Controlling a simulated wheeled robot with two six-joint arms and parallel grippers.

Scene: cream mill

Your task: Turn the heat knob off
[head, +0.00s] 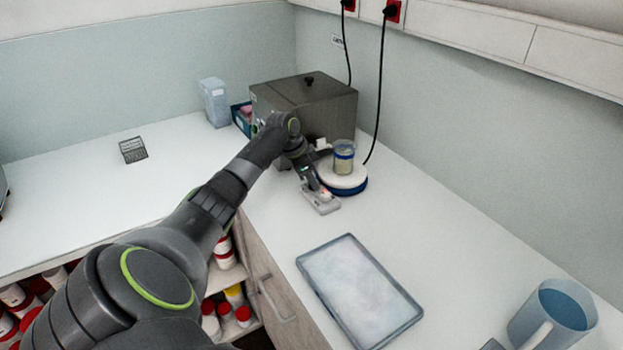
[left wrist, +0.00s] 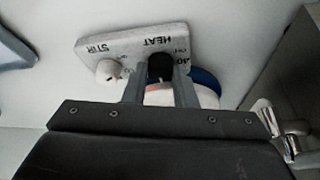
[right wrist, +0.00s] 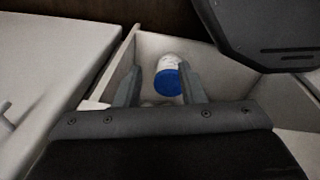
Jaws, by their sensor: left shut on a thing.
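The hotplate stirrer (head: 345,183) has a round white top, a blue body and a grey control panel (head: 320,205) in front. In the left wrist view the panel (left wrist: 135,38) reads STIR and HEAT, upside down. The white STIR knob (left wrist: 108,69) is left of my fingers. My left gripper (head: 318,188) is at the panel; its fingers (left wrist: 161,92) are shut on the heat knob (left wrist: 160,94), below the HEAT label. The knob is partly hidden, so its setting cannot be read. My right gripper (right wrist: 158,88) is open and empty, low by an open compartment.
A steel box (head: 310,103) stands behind. A grey tray (head: 408,312) and a blue jug (head: 552,318) are nearer on the bench. A blue-capped bottle (right wrist: 168,82) lies beyond my right fingers.

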